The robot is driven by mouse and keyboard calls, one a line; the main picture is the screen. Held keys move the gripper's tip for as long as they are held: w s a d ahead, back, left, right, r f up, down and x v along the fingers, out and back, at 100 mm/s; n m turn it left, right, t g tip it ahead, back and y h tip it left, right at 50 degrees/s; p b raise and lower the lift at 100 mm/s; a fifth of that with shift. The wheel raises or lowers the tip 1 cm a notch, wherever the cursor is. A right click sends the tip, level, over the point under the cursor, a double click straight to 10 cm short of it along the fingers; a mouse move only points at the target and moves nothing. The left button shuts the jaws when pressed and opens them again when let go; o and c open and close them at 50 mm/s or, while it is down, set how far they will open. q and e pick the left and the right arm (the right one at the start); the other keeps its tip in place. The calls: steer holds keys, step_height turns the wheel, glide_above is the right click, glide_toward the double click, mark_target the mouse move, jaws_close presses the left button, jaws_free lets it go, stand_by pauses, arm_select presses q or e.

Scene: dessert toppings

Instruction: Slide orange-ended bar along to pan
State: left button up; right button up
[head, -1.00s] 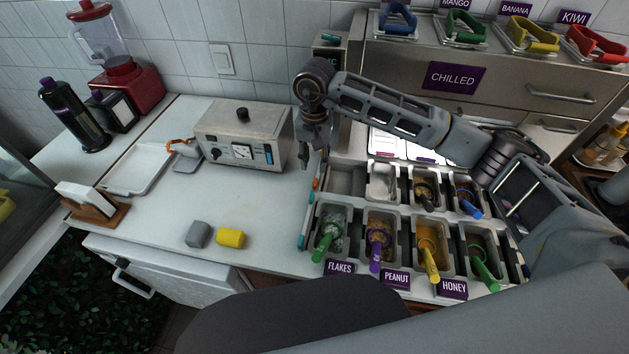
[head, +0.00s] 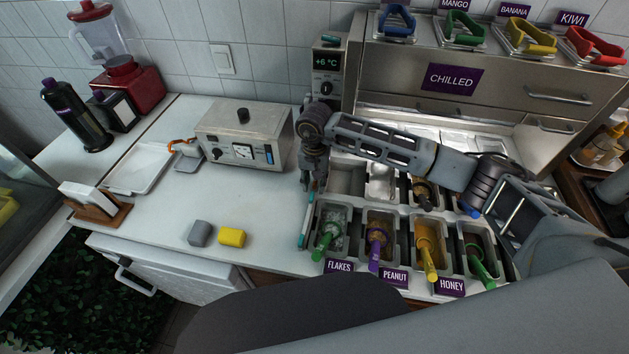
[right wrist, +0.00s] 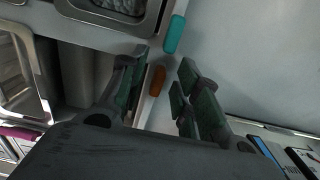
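The orange end (right wrist: 157,80) of the bar shows in the right wrist view, on the left rim of the topping well. A teal end piece (right wrist: 174,34) is close by. In the head view a teal strip (head: 303,236) lies along that rim, and the orange end is hidden by my gripper. My right gripper (right wrist: 162,88) is open, pointing down, with one finger on each side of the rim and the orange end between them. I cannot tell whether the fingers touch it. An empty steel pan (head: 346,180) sits just right of the gripper. My left gripper is not in view.
Filled pans with coloured spoons, such as the flakes pan (head: 332,222), line the well. A control box (head: 243,136) stands left of the gripper. A grey block (head: 200,233) and a yellow block (head: 232,237) lie on the counter, with clear space behind them.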

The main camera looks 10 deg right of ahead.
steer(key=shift+c, duration=0.6)
jaws_close()
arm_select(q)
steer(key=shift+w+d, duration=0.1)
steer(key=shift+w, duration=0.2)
